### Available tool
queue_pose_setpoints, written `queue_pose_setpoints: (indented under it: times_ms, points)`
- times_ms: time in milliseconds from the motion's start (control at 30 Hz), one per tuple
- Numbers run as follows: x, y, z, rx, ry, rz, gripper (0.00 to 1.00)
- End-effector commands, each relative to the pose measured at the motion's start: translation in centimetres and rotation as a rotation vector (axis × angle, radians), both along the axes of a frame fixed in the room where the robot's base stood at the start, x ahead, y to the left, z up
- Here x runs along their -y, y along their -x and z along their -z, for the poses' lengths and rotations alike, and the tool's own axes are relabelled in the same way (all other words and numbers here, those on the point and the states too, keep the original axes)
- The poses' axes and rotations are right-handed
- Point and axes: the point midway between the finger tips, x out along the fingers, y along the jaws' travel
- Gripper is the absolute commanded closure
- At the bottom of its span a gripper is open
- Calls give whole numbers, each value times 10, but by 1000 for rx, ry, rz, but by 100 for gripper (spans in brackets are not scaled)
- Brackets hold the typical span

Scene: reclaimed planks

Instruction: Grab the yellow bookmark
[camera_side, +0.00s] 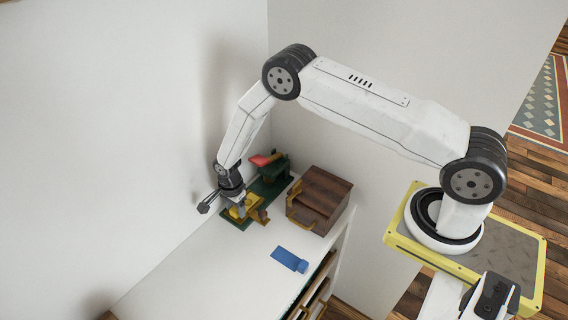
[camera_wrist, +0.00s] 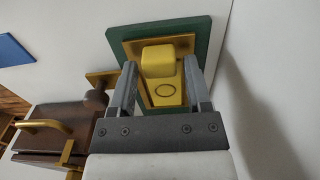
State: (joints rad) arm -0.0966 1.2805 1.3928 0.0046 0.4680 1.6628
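The yellow bookmark (camera_wrist: 163,80) has a thick rounded top end and a flat face with a dark oval outline. It rests at a gold-coloured stand on a green base (camera_wrist: 203,40). In the side view the yellow bookmark (camera_side: 237,212) is partly hidden by my gripper. My gripper (camera_wrist: 162,72) is open, with one grey finger on each side of the bookmark. Gaps show between the fingers and the bookmark, so it is not clamped. In the side view my gripper (camera_side: 238,200) points down at the stand.
A dark brown wooden box (camera_side: 326,190) with a brass handle stands right of the stand. Behind is a green holder (camera_side: 272,178) with a red piece (camera_side: 262,159). A blue flat item (camera_side: 288,258) lies on the white tabletop (camera_side: 215,275). A white wall rises close on the left.

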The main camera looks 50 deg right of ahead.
Motion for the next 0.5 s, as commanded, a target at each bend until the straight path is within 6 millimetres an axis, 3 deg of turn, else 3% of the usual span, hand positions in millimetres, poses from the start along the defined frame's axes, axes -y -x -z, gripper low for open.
queue_pose_setpoints:
  times_ms: [33,167,500]
  points:
    - [0,0,0,0,0,0,56]
    - [0,0,0,0,0,0,97]
    - [0,0,-1,0,0,0,100]
